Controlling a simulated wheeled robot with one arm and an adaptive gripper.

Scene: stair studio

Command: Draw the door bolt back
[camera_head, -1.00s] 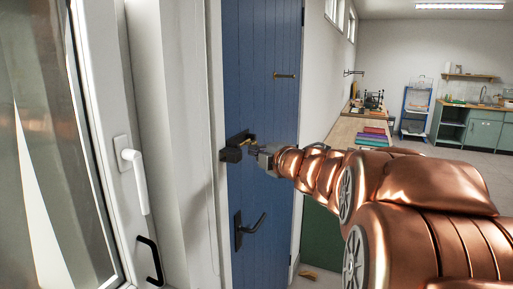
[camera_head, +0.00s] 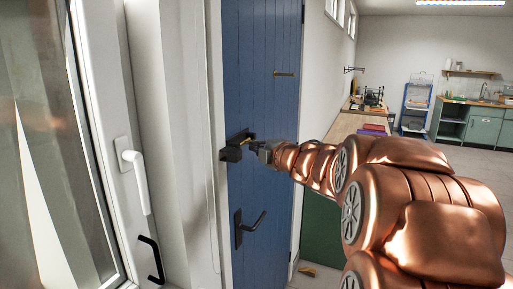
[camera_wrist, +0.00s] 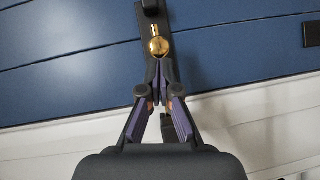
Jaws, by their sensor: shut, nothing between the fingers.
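The blue plank door (camera_head: 262,110) is shut at the left-centre of the head view. A black bolt (camera_head: 233,152) sits across its left edge, above the black lever handle (camera_head: 250,228). A small brass knob (camera_wrist: 159,46) stands on the dark bolt bar (camera_wrist: 149,28) in the wrist view. My gripper (camera_wrist: 161,66) is shut, with its fingertips together right beside the knob and nothing between them. Whether the tips touch the knob, I cannot tell. In the head view, my gripper (camera_head: 265,152) is at the right end of the bolt and partly hides it.
A white-framed window with a white handle (camera_head: 134,175) stands close at the left. The white door frame (camera_head: 185,130) borders the door. A workbench (camera_head: 345,130) runs along the wall behind, with green cabinets (camera_head: 480,127) at the far right. Open floor lies between.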

